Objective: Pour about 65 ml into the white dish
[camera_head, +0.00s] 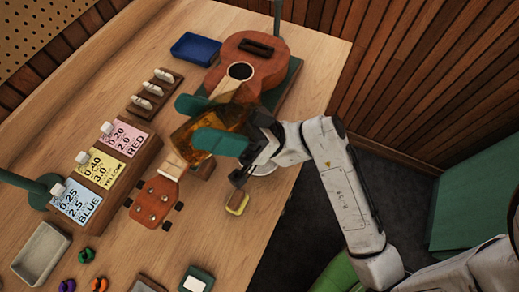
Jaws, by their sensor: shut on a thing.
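My gripper (194,121) is shut on an amber, see-through bottle (228,117), with one green finger pad on each side. The bottle is held over the ukulele's neck area and looks tilted. I cannot make out its mouth or see any liquid flowing.
A ukulele (254,52) lies under my gripper, its headstock (154,203) toward the front. A blue tray (196,48), a rack of white pegs (154,92), labelled colour cards (121,138), a pale rectangular tray (41,253) and a yellow-edged block (237,202) are around it. The bench's right front is mostly clear.

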